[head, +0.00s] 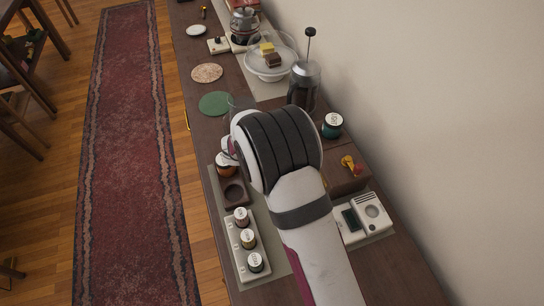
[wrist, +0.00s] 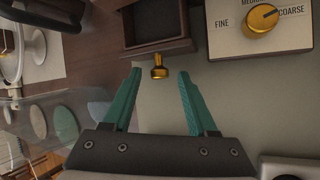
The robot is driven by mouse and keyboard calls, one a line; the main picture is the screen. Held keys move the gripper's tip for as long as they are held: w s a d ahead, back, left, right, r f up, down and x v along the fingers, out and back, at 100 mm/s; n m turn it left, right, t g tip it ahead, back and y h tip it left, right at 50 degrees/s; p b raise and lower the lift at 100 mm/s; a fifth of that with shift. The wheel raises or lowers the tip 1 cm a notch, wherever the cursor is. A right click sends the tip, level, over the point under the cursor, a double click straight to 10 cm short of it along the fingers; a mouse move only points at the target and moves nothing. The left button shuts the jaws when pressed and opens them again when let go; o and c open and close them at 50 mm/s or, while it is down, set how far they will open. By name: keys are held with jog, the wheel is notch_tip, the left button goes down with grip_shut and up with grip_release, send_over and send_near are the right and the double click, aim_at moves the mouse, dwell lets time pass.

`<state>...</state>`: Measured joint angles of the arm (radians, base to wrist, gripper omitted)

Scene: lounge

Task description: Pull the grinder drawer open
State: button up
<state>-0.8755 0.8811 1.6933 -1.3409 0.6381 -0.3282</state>
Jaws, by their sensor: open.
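In the wrist view, the dark wooden grinder drawer (wrist: 158,47) is at the top middle. Its hollow inside shows, so it stands at least partly out; the top edge of the picture cuts off how far. A small brass knob (wrist: 159,67) sticks out from its front. My gripper (wrist: 160,73) is open, with one teal finger to each side of the knob's end and visible gaps on both sides. Nothing is held. In the head view, my arm hides the gripper and the drawer.
A pale panel with an orange dial (wrist: 261,18) lies right of the drawer. In the head view, a canister rack (head: 240,270), a white device (head: 365,215), a lidded jar (head: 332,125) and a French press (head: 305,85) stand around my arm. A green mat (head: 214,103) lies farther back.

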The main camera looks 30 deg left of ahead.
jog(key=v, duration=1.5)
jog(key=shift+s+r, duration=0.15)
jog(key=shift+r, duration=0.1)
jog(key=d+r+m+g+h, duration=0.1)
jog(key=d+r+m+g, duration=0.15)
jog(key=d+m, duration=0.45)
jog(key=d+r+m+g+h, duration=0.1)
jog(key=d+r+m, duration=0.25)
jog(key=d, duration=0.75)
jog(key=s+d+m+g+y, duration=0.1)
jog(key=s+d+m+y, duration=0.1)
jog(key=s+d+m, duration=0.3)
jog(key=s+d+m+g+y, duration=0.2)
jog(key=s+d+m, duration=0.3)
jog(key=s+m, duration=0.8)
jog(key=shift+s+d+r+m+y, duration=0.15)
jog(key=shift+d+r+m+y, duration=0.1)
jog(key=shift+r+m+y, duration=0.15)
